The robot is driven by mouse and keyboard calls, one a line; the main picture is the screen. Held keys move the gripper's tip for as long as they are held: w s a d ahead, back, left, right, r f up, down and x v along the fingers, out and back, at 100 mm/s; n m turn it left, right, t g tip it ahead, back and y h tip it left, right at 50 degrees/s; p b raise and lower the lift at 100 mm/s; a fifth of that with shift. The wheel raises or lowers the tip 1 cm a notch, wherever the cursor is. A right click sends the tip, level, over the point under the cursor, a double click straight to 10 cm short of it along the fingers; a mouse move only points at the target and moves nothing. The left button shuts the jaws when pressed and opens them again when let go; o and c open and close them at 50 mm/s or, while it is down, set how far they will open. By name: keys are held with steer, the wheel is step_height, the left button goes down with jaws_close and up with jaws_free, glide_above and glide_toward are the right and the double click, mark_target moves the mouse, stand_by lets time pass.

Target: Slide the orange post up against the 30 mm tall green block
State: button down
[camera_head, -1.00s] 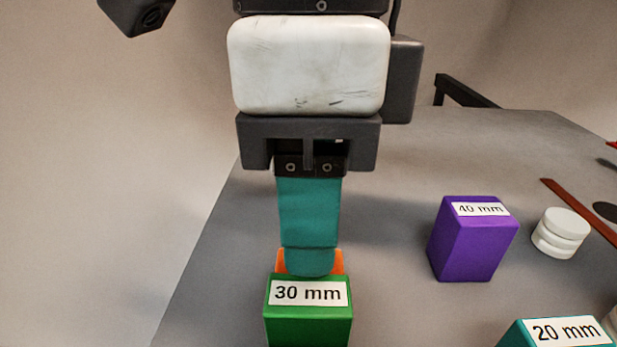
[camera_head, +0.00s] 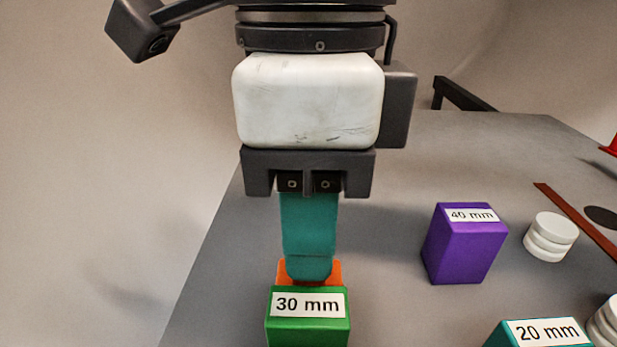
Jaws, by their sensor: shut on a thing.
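The green block (camera_head: 308,329) labelled 30 mm stands at the bottom centre of the head view, its lower part cut off by the frame edge. The orange post (camera_head: 336,271) shows just behind it, mostly hidden by my gripper and the green block. My gripper (camera_head: 309,272) points down with its teal fingers shut on the orange post. The post's visible edges stick out on both sides of the fingertips. Post and block overlap in this view, so I cannot tell whether they touch.
A purple 40 mm block (camera_head: 463,245) stands to the right on the grey table (camera_head: 390,190). White discs (camera_head: 551,237) are stacked beside it. A teal 20 mm block (camera_head: 541,332) is at the lower right. A brown strip (camera_head: 580,224) lies at the far right. The table's left edge is close to my gripper.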

steer(key=c, duration=0.9)
jaws_free()
step_height(320, 180, up, 11)
steer(key=p, duration=0.3)
steer(key=shift+f+p, duration=0.1)
steer(key=shift+p, duration=0.3)
steer(key=shift+s, duration=0.15)
